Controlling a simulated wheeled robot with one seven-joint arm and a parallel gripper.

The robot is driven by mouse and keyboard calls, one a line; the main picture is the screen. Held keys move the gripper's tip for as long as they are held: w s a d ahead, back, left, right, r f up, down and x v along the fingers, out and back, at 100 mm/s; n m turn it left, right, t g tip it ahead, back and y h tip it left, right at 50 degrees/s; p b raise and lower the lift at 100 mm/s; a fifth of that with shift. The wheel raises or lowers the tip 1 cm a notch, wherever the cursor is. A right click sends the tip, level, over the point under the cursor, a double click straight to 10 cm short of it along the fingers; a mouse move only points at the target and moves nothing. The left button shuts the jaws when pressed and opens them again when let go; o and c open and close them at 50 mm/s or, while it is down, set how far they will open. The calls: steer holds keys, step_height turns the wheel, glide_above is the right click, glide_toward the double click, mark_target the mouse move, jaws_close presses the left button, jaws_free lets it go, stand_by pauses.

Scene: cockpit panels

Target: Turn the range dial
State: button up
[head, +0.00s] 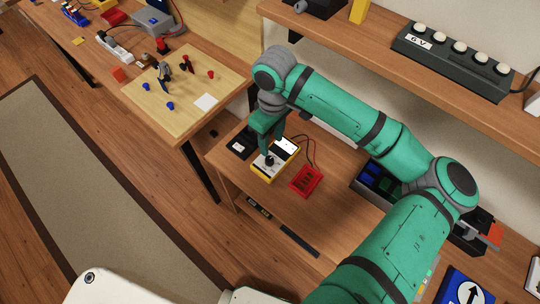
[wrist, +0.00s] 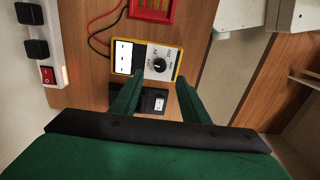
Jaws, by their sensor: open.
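The range dial (wrist: 159,65) is a round black knob on the face of a yellow-edged multimeter (wrist: 146,48). In the head view the multimeter (head: 262,172) lies on the wooden bench and the dark dial (head: 269,160) shows near its middle. My gripper (wrist: 158,82) is open, and its two green fingers point at the meter, one toward each side of the dial. In the head view my gripper (head: 270,146) is above the meter, partly hiding it. I cannot tell whether the fingers touch the dial.
A red tray (head: 306,181) lies right of the meter, with black and red leads behind. A black device (head: 242,145) is close on the left. In the wrist view a white power strip (wrist: 42,45) is at the left. A shelf (head: 370,35) overhangs the bench's back.

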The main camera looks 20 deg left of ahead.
mark_target(270, 159)
step_height(270, 159, down, 10)
steer(key=shift+s+a+r, duration=0.1)
steer(key=shift+s+r, duration=0.05)
steer(key=shift+r, duration=0.1)
steer(key=shift+c, duration=0.7)
jaws_close()
